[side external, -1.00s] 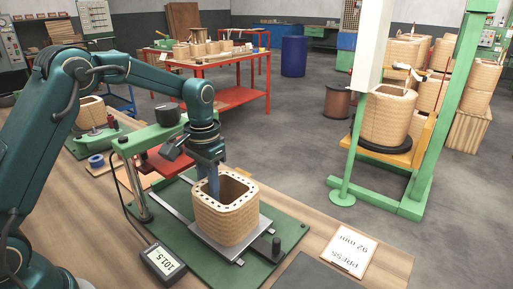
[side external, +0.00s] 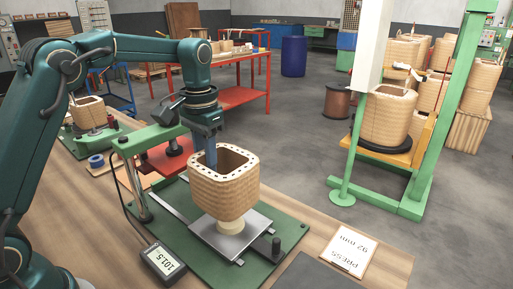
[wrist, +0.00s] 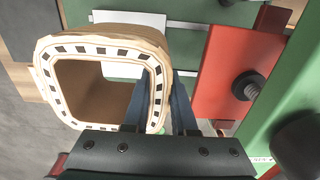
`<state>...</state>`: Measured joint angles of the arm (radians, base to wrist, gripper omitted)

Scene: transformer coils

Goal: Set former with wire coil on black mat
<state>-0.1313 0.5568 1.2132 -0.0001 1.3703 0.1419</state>
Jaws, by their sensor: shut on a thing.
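The former with wire coil (side external: 224,190) is a tan, square, round-cornered hollow block with dark slots around its top rim. In the side external view it hangs above the metal plate of the green press. My gripper (side external: 208,158) is shut on its wall at the rim; in the wrist view the blue fingers (wrist: 168,105) pinch the wall of the former (wrist: 85,85), one inside the opening. A pale rounded piece (side external: 231,224) shows beneath the former. The black mat (side external: 312,274) lies at the bottom edge, partly cut off, with nothing seen on it.
The green press base (side external: 180,225) has a steel post, a red plate (side external: 168,160) and a readout (side external: 163,262) showing 101.5. A white card (side external: 349,252) marked PRESS 92 mm lies near the mat. Another coil (side external: 88,112) stands at the back left.

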